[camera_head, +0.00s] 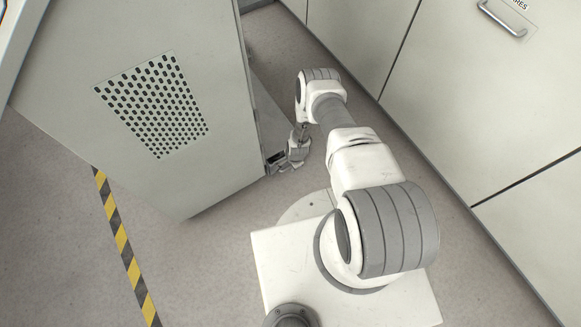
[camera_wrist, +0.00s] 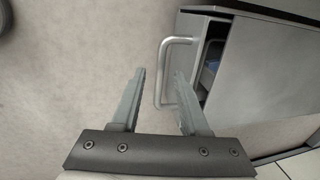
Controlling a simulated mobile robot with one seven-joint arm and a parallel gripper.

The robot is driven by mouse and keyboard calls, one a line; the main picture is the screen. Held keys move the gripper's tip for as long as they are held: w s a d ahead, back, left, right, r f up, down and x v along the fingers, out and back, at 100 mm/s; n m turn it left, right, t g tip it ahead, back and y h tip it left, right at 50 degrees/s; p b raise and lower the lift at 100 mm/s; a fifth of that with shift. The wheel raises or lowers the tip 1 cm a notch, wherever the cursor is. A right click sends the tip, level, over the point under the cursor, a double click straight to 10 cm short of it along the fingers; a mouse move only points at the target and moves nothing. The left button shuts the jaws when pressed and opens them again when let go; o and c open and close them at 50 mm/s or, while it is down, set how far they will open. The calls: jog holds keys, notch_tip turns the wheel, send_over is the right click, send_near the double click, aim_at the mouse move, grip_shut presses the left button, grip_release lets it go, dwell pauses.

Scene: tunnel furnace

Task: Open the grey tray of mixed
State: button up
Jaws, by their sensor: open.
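In the wrist view a grey tray or drawer front (camera_wrist: 189,62) carries a pale metal bar handle (camera_wrist: 163,68). A dark gap shows behind this front, with something blue (camera_wrist: 209,72) inside, so it stands partly out. No "mixed" label is readable. My gripper (camera_wrist: 159,73) is open, with one finger on each side of the handle bar in the picture. I cannot tell whether the fingers touch it. In the head view my gripper (camera_head: 283,167) is low, beside the right edge of the grey cabinet; the handle is hard to make out there.
The grey cabinet (camera_head: 215,80) with a perforated vent (camera_head: 152,105) fills the left. White cabinets (camera_head: 480,90) with a metal handle (camera_head: 503,20) line the right. Yellow-black floor tape (camera_head: 122,243) runs at lower left. Bare floor (camera_head: 215,265) lies in front of the grey cabinet.

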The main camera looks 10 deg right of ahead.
jog(key=shift+w+f, duration=0.15)
jog(key=shift+f, duration=0.4)
grip_shut()
dwell(1.1)
